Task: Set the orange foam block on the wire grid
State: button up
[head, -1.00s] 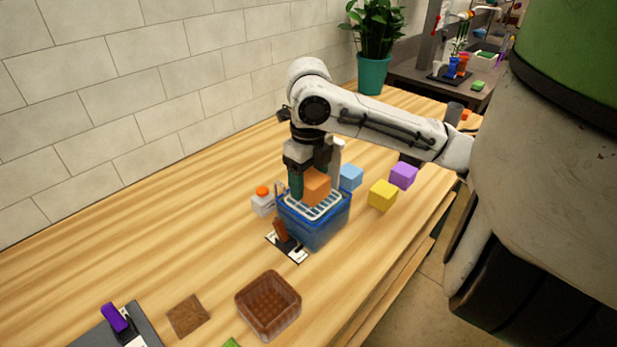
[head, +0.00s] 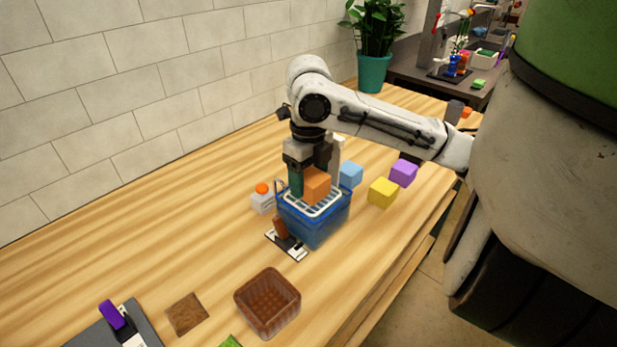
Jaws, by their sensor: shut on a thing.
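The orange foam block (head: 317,187) is between the jaws of my gripper (head: 316,182), which is shut on it. The block is over the white wire grid (head: 314,206), which lies across the top of a blue bin (head: 318,230). The block's underside looks very near or touching the grid; I cannot tell which. One dark green finger shows at the block's left and a light finger part at its right. The far side of the block is hidden.
Blue (head: 351,174), yellow (head: 382,192) and purple (head: 403,173) blocks stand to the right. A white bottle with an orange cap (head: 262,198) stands close at the left. A brown basket (head: 267,303) and a brown square (head: 187,313) are in front.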

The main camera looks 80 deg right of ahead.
dwell(0.3)
jog(key=o, duration=1.2)
jog(key=shift+c, duration=0.3)
jog(key=shift+o, duration=0.7)
jog(key=shift+r, duration=0.1)
jog(key=shift+d+r+p, duration=0.1)
jog(key=shift+r+p, duration=2.55)
jog(key=shift+r, duration=0.9)
jog(key=shift+s+f, duration=0.1)
